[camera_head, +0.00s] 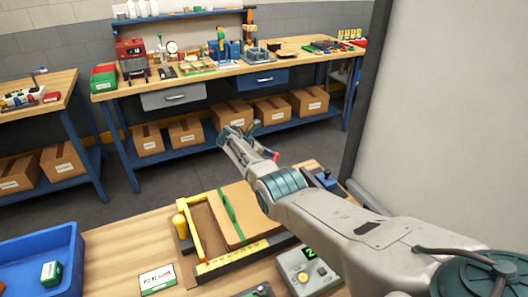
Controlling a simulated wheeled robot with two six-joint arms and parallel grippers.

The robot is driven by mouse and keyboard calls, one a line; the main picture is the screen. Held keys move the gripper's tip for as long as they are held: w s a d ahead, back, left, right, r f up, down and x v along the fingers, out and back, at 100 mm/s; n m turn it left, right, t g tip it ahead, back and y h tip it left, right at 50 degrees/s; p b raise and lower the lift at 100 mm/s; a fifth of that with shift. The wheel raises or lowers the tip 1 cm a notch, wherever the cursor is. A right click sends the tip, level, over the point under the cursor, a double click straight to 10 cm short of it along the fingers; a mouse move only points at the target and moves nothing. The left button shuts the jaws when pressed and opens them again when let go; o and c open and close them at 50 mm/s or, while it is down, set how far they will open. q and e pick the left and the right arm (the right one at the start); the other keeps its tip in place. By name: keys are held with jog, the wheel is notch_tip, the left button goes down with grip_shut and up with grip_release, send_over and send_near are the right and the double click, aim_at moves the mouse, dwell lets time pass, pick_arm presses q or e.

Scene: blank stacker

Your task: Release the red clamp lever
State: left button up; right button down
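A small red tip (276,156), likely the end of the red clamp lever, shows just behind my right arm's wrist. The rest of the lever is hidden by the arm. My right gripper (236,133) reaches in from the lower right and hangs above the far side of the workbench, with its fingers pointing away to the upper left. It lies to the left of the red tip and looks apart from it. It seems to hold nothing, but its finger gap is too small to judge. My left gripper is not in view.
On the near bench (115,250) are a wooden stack with a green strap (231,215), a yellow-framed fixture (192,232), a control box with green display (305,272) and a blue bin (40,262). A pale panel (450,130) rises at right.

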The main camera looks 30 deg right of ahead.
jog(key=v, duration=1)
jog(key=shift+a+r, duration=0.2)
jog(key=shift+a, duration=0.1)
